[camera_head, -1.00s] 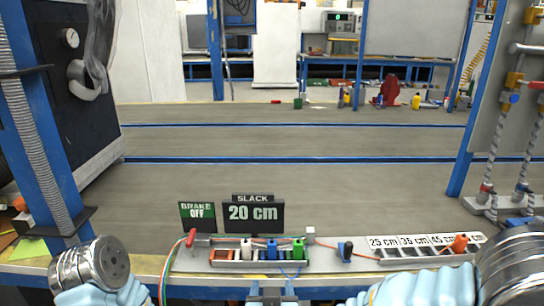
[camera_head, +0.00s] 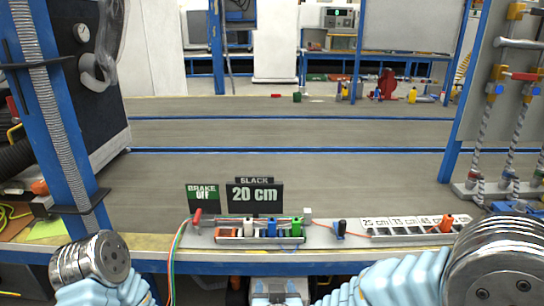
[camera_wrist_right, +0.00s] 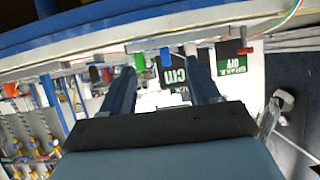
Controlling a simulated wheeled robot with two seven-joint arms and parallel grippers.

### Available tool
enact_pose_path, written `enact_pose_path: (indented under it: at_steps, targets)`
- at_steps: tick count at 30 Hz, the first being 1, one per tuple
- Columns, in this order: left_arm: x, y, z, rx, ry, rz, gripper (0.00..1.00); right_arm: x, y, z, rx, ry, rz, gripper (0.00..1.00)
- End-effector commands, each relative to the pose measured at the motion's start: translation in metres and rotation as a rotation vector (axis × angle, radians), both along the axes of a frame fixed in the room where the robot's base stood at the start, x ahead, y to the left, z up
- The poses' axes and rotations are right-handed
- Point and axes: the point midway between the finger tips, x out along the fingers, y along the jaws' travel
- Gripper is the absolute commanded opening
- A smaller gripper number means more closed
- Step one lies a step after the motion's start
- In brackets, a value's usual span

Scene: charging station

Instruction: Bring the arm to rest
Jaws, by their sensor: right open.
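My right gripper (camera_wrist_right: 161,80) shows in the right wrist view, its two dark fingers apart with nothing held between them. Signs and the bench fittings lie beyond the fingers. In the head view my right arm shows only as a silver joint (camera_head: 497,268) and light blue sleeve at the lower right. My left arm shows as a silver joint (camera_head: 90,258) and light blue sleeve at the lower left. My left gripper is not visible.
The bench (camera_head: 290,178) front edge lies just ahead. A rack of coloured connectors (camera_head: 262,236), a "20 cm" sign (camera_head: 254,194), a "BRAKE OFF" sign (camera_head: 203,195) and a labelled slot tray (camera_head: 400,231) stand along it. Blue posts flank both sides. The bench middle is clear.

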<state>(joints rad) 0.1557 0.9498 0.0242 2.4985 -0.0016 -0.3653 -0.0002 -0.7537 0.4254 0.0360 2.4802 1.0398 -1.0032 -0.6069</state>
Motion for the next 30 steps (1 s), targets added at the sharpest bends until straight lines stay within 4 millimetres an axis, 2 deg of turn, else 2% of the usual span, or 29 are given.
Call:
enact_pose_path:
  at_steps: [5,8,11,14,17,18,21,25,27,30]
  targets:
    - [0.0,0.0,0.0,0.0,0.0,0.0,0.98,0.009,-0.009,-0.034,0.013,0.073,0.014,0.61]
    - [0.0,0.0,0.0,0.0,0.0,0.0,0.98,0.013,-0.017,-0.061,0.028,0.138,0.027,0.61]
    - [0.0,0.0,0.0,0.0,0.0,0.0,0.98,0.014,-0.028,-0.095,0.051,0.223,0.039,0.61]
    - [0.0,0.0,0.0,0.0,0.0,0.0,0.98,0.008,-0.042,-0.137,0.085,0.339,0.049,0.61]
    - [0.0,0.0,0.0,0.0,0.0,0.0,0.98,-0.011,-0.062,-0.19,0.139,0.503,0.054,0.61]
    - [0.0,0.0,0.0,0.0,0.0,0.0,0.98,-0.023,-0.07,-0.213,0.168,0.582,0.054,0.61]
    - [0.0,0.0,0.0,0.0,0.0,0.0,0.98,-0.06,-0.087,-0.26,0.245,0.767,0.053,0.61]
    - [0.0,0.0,0.0,0.0,0.0,0.0,0.98,-0.104,-0.099,-0.295,0.328,0.948,0.051,0.61]
    - [0.0,0.0,0.0,0.0,0.0,0.0,0.98,-0.121,-0.102,-0.304,0.356,1.009,0.05,0.61]
    - [0.0,0.0,0.0,0.0,0.0,0.0,0.98,-0.133,-0.103,-0.311,0.378,1.053,0.051,0.61]
